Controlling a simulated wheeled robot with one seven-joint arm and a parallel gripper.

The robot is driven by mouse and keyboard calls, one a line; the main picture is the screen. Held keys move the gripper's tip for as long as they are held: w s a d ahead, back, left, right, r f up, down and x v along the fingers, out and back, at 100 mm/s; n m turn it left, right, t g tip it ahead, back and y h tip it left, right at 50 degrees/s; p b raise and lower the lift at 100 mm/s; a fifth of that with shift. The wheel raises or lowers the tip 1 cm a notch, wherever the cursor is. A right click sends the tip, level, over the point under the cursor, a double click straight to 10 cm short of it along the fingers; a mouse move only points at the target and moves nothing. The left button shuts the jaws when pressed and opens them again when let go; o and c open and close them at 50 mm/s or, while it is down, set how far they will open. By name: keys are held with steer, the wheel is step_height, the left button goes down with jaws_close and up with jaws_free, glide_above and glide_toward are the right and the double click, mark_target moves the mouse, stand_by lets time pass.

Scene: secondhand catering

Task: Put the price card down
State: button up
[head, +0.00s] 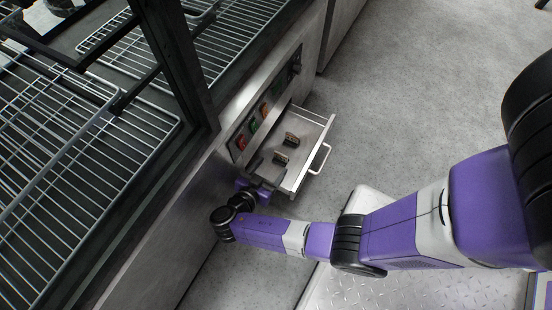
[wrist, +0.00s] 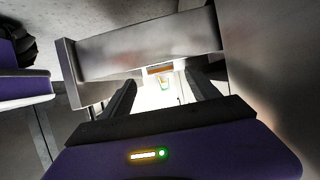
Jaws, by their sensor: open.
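In the wrist view my gripper (wrist: 163,88) has its two dark fingers spread apart. A bright white card with an orange strip and a small green mark, seemingly the price card (wrist: 165,86), shows between the fingertips. I cannot tell what it rests on or whether a finger touches it. In the head view my gripper (head: 262,174) is low beside the cabinet, at the near left side of the open drawer (head: 318,150). I cannot make out the card there.
Two small dark-and-tan objects, one farther back (head: 292,139) and one nearer (head: 281,157), sit in the drawer. Red, green and orange controls (head: 253,125) line the cabinet front. Wire racks (head: 60,170) fill the left. The drawer's handle (head: 321,160) juts out over open floor (head: 410,90).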

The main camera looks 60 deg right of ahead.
steer(key=p+v, duration=0.1)
steer(key=v, duration=0.5)
steer(key=shift+a, duration=0.2)
stand_by(0.4)
